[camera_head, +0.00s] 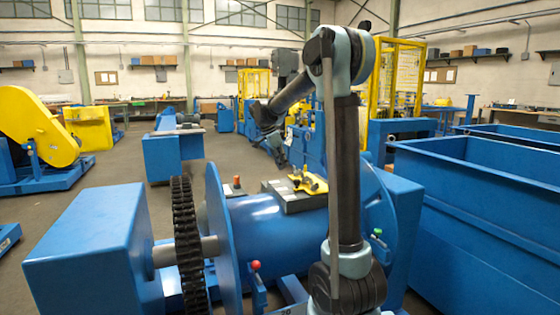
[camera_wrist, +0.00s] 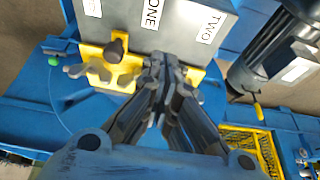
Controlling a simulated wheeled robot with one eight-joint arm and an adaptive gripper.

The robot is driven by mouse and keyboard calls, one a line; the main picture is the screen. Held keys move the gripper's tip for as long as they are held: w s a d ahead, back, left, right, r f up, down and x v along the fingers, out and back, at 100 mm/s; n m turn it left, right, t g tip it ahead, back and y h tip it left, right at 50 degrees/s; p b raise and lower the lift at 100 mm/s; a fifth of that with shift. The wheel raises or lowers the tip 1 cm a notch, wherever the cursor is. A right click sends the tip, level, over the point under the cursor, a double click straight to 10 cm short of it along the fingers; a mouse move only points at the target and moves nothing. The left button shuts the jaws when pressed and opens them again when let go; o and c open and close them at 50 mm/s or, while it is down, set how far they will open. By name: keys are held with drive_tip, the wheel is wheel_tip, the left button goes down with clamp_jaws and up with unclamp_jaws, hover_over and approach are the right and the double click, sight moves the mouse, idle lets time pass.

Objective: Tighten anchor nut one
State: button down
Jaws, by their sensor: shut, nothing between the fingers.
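A grey box (camera_head: 290,198) with a yellow plate (camera_head: 309,182) lies on top of the blue drum (camera_head: 270,230) in the head view. In the wrist view the box (camera_wrist: 172,22) carries labels reading ONE and TWO, and the yellow plate (camera_wrist: 99,76) runs along its edge. A dark round-headed fastener (camera_wrist: 116,48) stands on the plate near ONE, with a silver winged part (camera_wrist: 75,70) beside it. I cannot tell which is anchor nut one. My gripper (camera_wrist: 168,62) is shut and empty, over the plate to the right of the fastener. Its fingers hide part of the plate.
A black motor-like cylinder (camera_wrist: 275,50) with a yellow lever (camera_wrist: 258,111) is right in the wrist view. A dark chain (camera_head: 187,245), blue housing (camera_head: 90,250) and red-knobbed lever (camera_head: 256,267) surround the drum's left. Large blue bins (camera_head: 470,220) stand right.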

sight(305, 178)
drive_tip(key=x, duration=0.5)
drive_tip(key=d, duration=0.3)
drive_tip(key=shift+w+f, duration=0.1)
drive_tip(key=shift+w, duration=0.25)
drive_tip(key=shift+w+d, duration=0.15)
drive_tip(key=shift+d, duration=0.3)
drive_tip(key=shift+d, duration=0.1)
